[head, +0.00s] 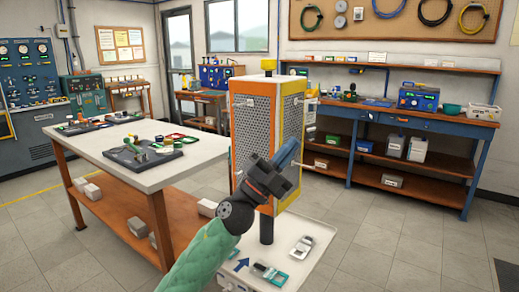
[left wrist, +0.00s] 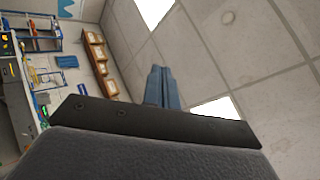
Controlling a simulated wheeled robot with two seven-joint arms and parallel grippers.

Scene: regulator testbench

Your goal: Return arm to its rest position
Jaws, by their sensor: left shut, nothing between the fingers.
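My left arm, in a green sleeve, comes in from the bottom of the head view and reaches up in front of an orange and yellow box with perforated panels (head: 254,120). My left gripper (head: 290,145) has blue fingers that are shut and empty. It is in front of the box's right side; I cannot tell whether it touches it. In the left wrist view the shut fingers (left wrist: 159,86) point up towards the ceiling. My right gripper is not in view.
A white-topped workbench (head: 110,145) with trays of parts stands at the left. A low white surface (head: 318,235) with small devices is below the box. A blue bench (head: 430,122) runs along the right wall.

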